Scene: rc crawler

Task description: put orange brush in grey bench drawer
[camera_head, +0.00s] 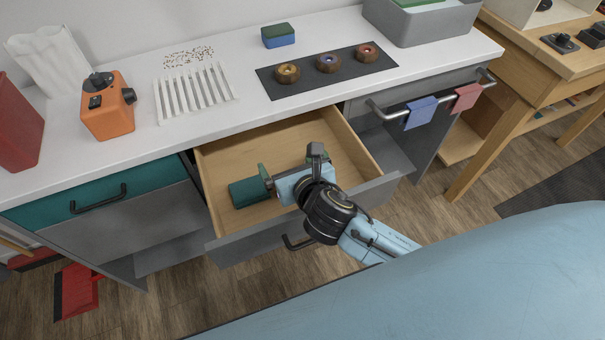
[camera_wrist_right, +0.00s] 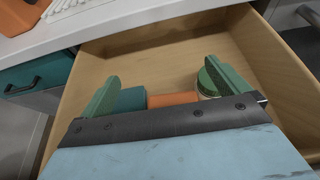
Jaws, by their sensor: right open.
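The grey bench drawer (camera_head: 295,135) is pulled open, with a pale wood inside and a grey front; its wood floor also shows in the right wrist view (camera_wrist_right: 165,62). My right gripper (camera_head: 290,163) is over the drawer, pointing into it. Its two green fingers stand apart in the right wrist view (camera_wrist_right: 162,74). An orange piece (camera_wrist_right: 172,99), seemingly the orange brush, shows low between the fingers, mostly hidden by the gripper body. I cannot tell whether it touches the drawer floor. My left gripper is not in view.
A dark teal object (camera_head: 248,192) lies in the drawer beside the gripper. The white counter above holds an orange device (camera_head: 107,105), a white rack (camera_head: 195,93), a blue-green sponge (camera_head: 278,36) and a dark mat (camera_head: 310,84) with brown rings. The drawer's back is clear.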

